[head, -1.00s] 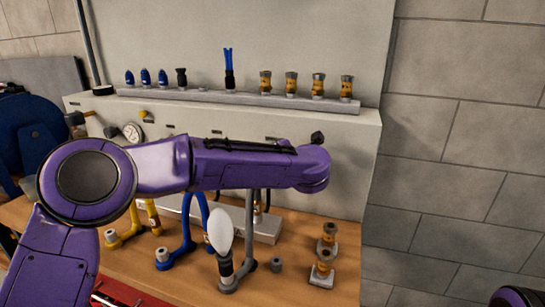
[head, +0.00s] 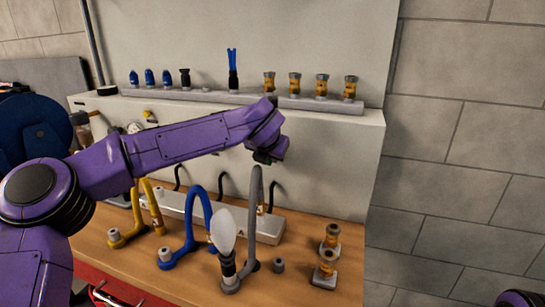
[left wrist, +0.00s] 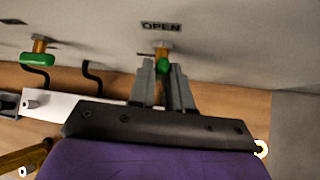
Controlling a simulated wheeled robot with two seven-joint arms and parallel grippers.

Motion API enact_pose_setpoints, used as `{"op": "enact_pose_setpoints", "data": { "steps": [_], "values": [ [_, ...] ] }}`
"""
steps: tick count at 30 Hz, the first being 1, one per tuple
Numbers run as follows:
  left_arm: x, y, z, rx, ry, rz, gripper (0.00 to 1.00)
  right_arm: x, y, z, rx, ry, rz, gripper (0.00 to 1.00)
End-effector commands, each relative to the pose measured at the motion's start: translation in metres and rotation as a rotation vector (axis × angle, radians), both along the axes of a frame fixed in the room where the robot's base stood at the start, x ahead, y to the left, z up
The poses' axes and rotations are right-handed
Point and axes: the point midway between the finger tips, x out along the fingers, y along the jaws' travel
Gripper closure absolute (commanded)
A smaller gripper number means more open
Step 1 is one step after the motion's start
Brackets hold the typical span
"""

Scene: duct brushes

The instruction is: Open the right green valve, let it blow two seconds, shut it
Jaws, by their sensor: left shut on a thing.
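The right green valve (left wrist: 163,66) is on the wall panel under a label reading OPEN (left wrist: 161,26). Its green handle is between the fingertips of my left gripper (left wrist: 163,80), which is shut on it. The handle looks narrow from here; its exact angle is hard to tell. In the head view a bit of green (head: 262,157) shows at my left gripper (head: 266,152), against the panel front. A second green valve (left wrist: 37,59) to the left has its handle lying crosswise. My right gripper is out of view.
A grey looped hose (head: 256,215), a blue hose (head: 190,225) and yellow hoses (head: 155,205) stand on the wooden bench (head: 195,285). A white oval head (head: 223,230) stands upright on a black fitting. Brass fittings (head: 325,265) stand right. A rail (head: 300,102) holds nozzles.

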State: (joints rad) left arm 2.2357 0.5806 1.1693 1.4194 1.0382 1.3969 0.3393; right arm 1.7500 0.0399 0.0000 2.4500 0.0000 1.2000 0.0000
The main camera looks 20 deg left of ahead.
Motion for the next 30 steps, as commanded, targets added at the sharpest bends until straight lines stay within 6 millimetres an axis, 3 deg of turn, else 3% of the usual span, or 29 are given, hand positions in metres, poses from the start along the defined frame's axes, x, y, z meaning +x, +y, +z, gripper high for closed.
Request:
{"op": "enact_pose_setpoints", "data": {
  "steps": [12,27,28,30],
  "values": [
    [0.0002,0.0029,-0.0009,-0.161,0.007,0.000,1.00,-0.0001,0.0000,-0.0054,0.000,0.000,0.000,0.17],
    [0.0001,0.0027,-0.0015,-0.177,0.010,0.001,1.00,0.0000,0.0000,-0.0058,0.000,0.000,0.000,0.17],
    [0.0000,0.0027,-0.0015,-0.177,0.010,0.001,0.75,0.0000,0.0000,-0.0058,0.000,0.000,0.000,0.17],
    [0.0001,0.0027,-0.0015,-0.176,0.009,0.000,0.61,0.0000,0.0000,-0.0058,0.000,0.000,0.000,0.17]
  ]
}}
